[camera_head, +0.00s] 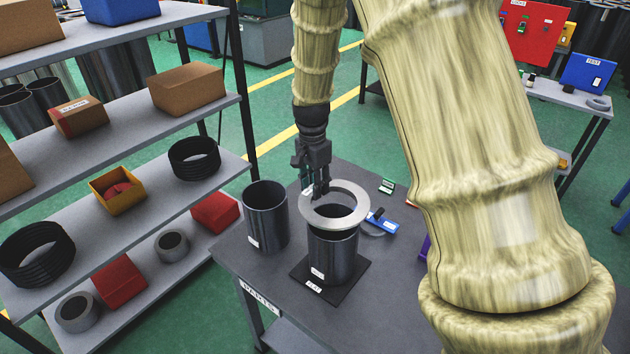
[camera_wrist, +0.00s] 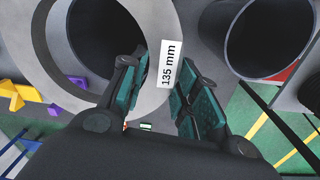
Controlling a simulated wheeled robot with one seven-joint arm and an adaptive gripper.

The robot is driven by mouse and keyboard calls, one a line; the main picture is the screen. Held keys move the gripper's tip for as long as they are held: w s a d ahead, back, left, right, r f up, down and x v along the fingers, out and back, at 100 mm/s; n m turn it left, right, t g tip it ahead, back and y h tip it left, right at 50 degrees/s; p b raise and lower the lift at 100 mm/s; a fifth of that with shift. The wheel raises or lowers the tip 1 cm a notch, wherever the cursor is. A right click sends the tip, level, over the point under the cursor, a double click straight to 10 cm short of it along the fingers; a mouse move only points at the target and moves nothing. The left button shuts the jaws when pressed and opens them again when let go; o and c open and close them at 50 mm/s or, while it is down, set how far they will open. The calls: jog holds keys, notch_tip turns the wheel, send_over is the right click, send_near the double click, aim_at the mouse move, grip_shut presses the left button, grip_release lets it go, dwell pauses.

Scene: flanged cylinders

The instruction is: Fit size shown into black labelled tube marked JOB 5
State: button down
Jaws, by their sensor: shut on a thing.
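In the wrist view my fingers (camera_wrist: 163,100) close beside a white label (camera_wrist: 170,63) reading "135 mm". The ring (camera_wrist: 88,90) is held about level above a black tube (camera_head: 333,250), and the dark tube mouth (camera_wrist: 105,35) shows through its hole. The tube stands upright on a black square plate (camera_head: 346,284). Small white labels on the tube and plate are too small to read. I cannot tell whether ring and tube touch.
A second dark, open tube (camera_head: 265,215) stands close left on the grey table (camera_head: 285,282). A blue item (camera_head: 382,222) lies right of the ring. A shelf (camera_head: 140,205) with boxes and rings stands left. A side table (camera_head: 570,98) is at the back right.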

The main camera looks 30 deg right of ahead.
jog(key=shift+w+f, duration=0.15)
jog(key=shift+f, duration=0.65)
notch_tip(320, 180, down, 3)
jog(key=shift+r+b, duration=0.2)
jog(key=shift+b, duration=0.45)
jog(key=shift+s, duration=0.2)
jog(key=shift+p, duration=0.75)
dwell(0.5)
jog(key=shift+f+b, duration=0.35)
jog(key=shift+f, duration=0.4)
dwell(0.8)
jog(key=c, duration=1)
grip_release()
